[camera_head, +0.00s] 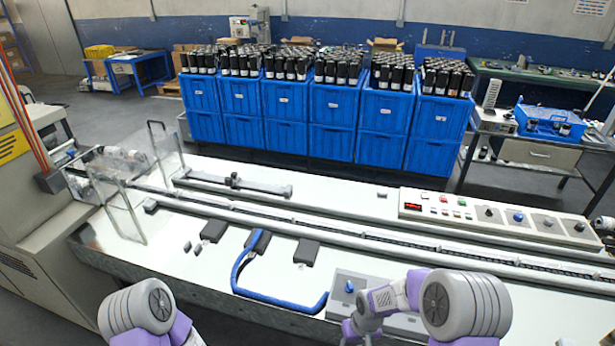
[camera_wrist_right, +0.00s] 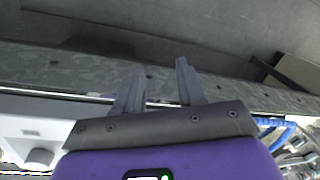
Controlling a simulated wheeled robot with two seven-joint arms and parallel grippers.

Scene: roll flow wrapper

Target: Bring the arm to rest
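My right arm (camera_head: 465,305) is bent low at the bottom right of the head view, in front of the machine bed; its gripper is hard to make out there. In the right wrist view my right gripper (camera_wrist_right: 158,70) has its two grey fingers apart with nothing between them. It is over the dark metal front edge of the machine. My left arm (camera_head: 140,308) shows only as a grey and purple joint at the bottom left. The left gripper is not in view.
The white machine bed (camera_head: 205,262) carries long rails and a blue cable (camera_head: 270,299). A control panel (camera_head: 497,217) is at the right and clear guards (camera_head: 120,210) stand at the left. Blue crates (camera_head: 285,104) full of dark rolls stand behind.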

